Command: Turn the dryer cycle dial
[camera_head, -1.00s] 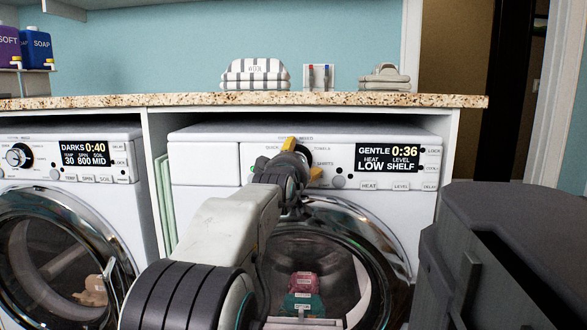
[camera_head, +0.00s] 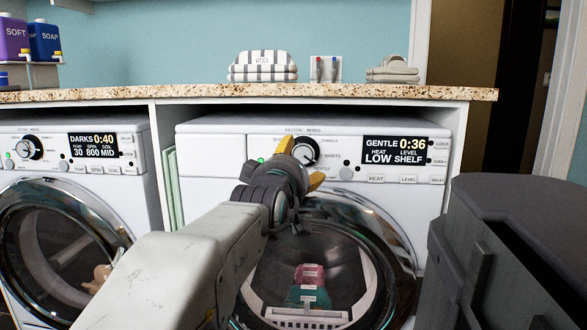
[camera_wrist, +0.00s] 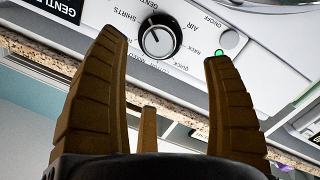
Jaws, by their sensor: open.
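The dryer cycle dial (camera_head: 306,152), a black knob with a white ring, sits on the white dryer's panel (camera_head: 215,172). In the wrist view the dial (camera_wrist: 160,37) shows upside-down labels such as GENTLE, SHIRTS and AIR around it. My gripper (camera_head: 301,163) is open, its yellow fingers in front of the panel at the dial. In the wrist view the spread gripper (camera_wrist: 165,46) has the dial between and beyond its fingertips. I see no contact with the dial. The dryer display (camera_head: 395,151) reads GENTLE 0:36, HEAT LOW, LEVEL SHELF.
The dryer door (camera_head: 398,235) is below my arm. A washer (camera_head: 75,190) stands left. A speckled counter (camera_head: 200,92) overhangs above, holding folded towels (camera_head: 262,68). A dark grey bulk (camera_head: 500,250) fills the lower right.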

